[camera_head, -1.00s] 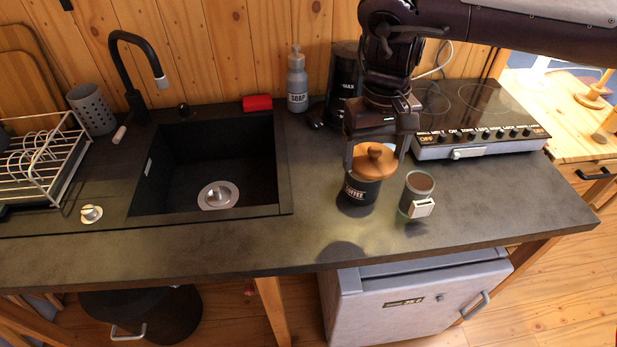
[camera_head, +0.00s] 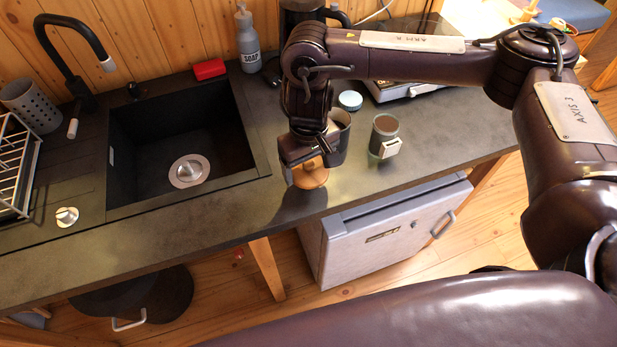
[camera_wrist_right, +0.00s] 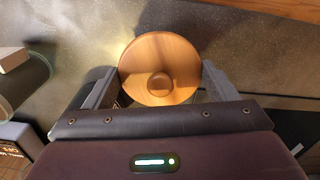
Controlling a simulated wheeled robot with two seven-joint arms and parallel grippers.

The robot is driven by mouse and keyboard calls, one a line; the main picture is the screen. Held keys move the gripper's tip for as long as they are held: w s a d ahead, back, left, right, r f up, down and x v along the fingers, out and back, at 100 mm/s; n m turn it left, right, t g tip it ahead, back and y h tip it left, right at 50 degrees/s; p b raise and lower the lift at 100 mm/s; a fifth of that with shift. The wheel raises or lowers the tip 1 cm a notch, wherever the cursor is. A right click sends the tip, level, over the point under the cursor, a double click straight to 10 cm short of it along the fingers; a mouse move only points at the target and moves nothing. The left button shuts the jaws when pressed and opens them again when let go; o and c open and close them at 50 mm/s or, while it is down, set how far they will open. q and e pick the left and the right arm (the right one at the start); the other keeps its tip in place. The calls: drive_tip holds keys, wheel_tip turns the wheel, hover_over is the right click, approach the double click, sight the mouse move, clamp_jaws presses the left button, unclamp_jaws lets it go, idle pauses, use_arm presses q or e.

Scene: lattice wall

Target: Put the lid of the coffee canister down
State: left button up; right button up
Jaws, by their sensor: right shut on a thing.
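The round wooden lid (camera_head: 310,176) is between the fingers of my right gripper (camera_head: 308,166), which is shut on it. The right wrist view shows the lid (camera_wrist_right: 160,68) from above with a finger at each side, over the dark counter. The lid is low near the counter's front part; I cannot tell whether it touches. The dark coffee canister (camera_head: 339,140) stands upright just behind and right of the lid, without its lid and partly hidden by my gripper. My left gripper is not in view.
A jar with a pale tag (camera_head: 384,132) stands right of the canister. The sink (camera_head: 180,140) lies left, with a red sponge (camera_head: 209,69) and soap bottle (camera_head: 247,42) behind. Counter (camera_head: 235,212) in front of the sink is clear.

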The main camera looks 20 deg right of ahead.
sight(309, 172)
drive_tip(key=shift+f+b, duration=0.4)
drive_tip(key=shift+f, duration=2.2)
drive_tip(key=shift+f, duration=0.15)
drive_tip(key=o, duration=1)
drive_tip(key=shift+c, duration=0.2)
wheel_tip(309, 172, up, 12)
drive_tip(key=shift+r+p, duration=0.2)
drive_tip(key=shift+p, duration=0.3)
